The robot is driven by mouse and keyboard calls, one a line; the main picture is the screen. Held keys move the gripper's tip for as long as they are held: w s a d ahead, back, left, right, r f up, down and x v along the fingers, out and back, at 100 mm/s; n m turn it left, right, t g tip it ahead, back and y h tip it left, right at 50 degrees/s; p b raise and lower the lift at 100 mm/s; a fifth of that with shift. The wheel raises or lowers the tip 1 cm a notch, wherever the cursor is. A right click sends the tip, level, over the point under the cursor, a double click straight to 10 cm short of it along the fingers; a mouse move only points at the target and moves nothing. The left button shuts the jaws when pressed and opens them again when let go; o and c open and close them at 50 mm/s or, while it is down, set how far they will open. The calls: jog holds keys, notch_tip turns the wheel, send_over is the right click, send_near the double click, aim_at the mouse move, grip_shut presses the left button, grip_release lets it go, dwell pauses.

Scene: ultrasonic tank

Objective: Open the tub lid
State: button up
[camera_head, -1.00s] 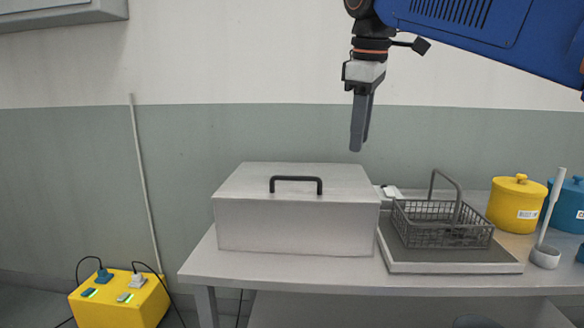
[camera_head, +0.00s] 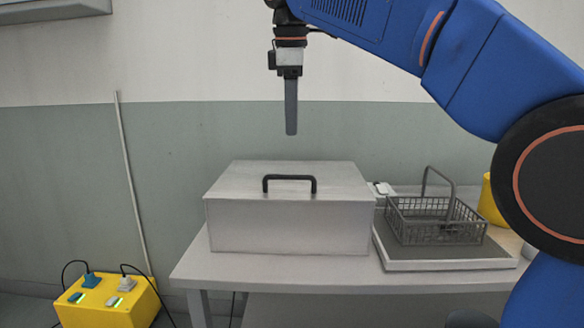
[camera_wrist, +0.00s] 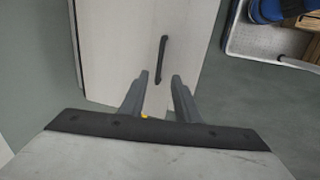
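The grey tub (camera_head: 290,232) stands on the table with its lid (camera_head: 330,180) closed flat on top. A dark bar handle (camera_head: 289,178) is fixed to the lid near its front edge. The handle also shows in the wrist view (camera_wrist: 162,60), beyond my fingertips. My gripper (camera_head: 291,132) points down above the lid, clear of the handle. The head view shows its fingers edge-on, one covering the other. In the wrist view my gripper (camera_wrist: 161,77) is open, with an empty gap between its fingers. The tub's inside is hidden.
A wire basket (camera_head: 434,222) sits on a low flat tray (camera_head: 450,264) right of the tub. A yellow box (camera_head: 110,305) with cables stands left of the table (camera_head: 260,268). My arm partly hides a yellow container (camera_head: 490,203) at right. Space above the lid is clear.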

aim_at(293, 178)
jog(key=f, duration=0.4)
jog(key=w+f, duration=0.1)
jog(key=f, duration=0.3)
jog(key=w+f, duration=0.1)
jog(key=f, duration=0.3)
jog(key=shift+w+f, duration=0.1)
jog(key=shift+w, duration=0.1)
jog(key=shift+d, duration=0.1)
grip_shut()
